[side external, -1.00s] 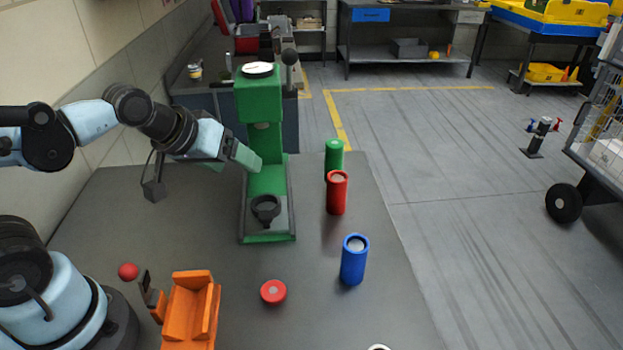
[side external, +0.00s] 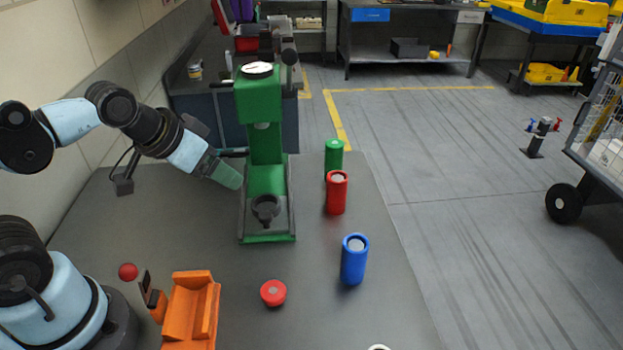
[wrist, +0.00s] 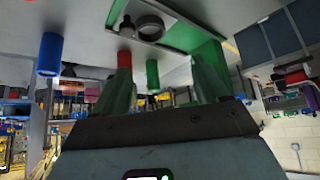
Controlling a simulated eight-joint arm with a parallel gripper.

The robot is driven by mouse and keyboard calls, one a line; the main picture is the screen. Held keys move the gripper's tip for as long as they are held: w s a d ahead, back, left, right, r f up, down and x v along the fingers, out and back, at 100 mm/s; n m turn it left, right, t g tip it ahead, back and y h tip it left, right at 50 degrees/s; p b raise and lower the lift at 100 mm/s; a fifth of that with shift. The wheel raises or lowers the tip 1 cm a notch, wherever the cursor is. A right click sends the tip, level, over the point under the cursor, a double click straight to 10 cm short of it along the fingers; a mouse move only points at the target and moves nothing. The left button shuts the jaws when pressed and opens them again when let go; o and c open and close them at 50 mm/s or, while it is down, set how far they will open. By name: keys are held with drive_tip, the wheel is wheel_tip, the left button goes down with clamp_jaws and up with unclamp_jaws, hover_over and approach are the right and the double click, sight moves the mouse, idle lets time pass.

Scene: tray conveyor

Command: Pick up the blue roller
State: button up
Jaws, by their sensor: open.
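The blue roller (side external: 354,260) stands upright on the grey table, at the front right of the rollers in the side view. In the wrist view the blue roller (wrist: 49,55) is at the upper left, outside the fingers. My gripper (side external: 230,178) is above the table, well to the left of the blue roller and beside the green press. In the wrist view my gripper (wrist: 165,55) has its two green fingers spread, with nothing held between them.
A red roller (side external: 337,194) and a green roller (side external: 333,158) stand behind the blue one. The green press (side external: 263,150) stands close to my gripper. A red button (side external: 273,292) and an orange fixture (side external: 190,312) are in front. Bare table surrounds the blue roller.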

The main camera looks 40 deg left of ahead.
drive_tip(key=n, duration=0.1)
drive_tip(key=n+g+h, duration=0.8)
drive_tip(key=n+h, duration=0.5)
drive_tip(key=n, duration=0.3)
approach(362, 258)
drive_tip(key=x, duration=0.3)
drive_tip(key=f+x, duration=0.1)
drive_tip(key=x, duration=0.2)
drive_tip(key=w+x, duration=0.1)
drive_tip(key=x, duration=0.3)
drive_tip(key=shift+a+f, duration=0.2)
drive_tip(key=shift+h, duration=0.3)
drive_tip(key=c, duration=1.2)
drive_tip(key=shift+r, duration=0.1)
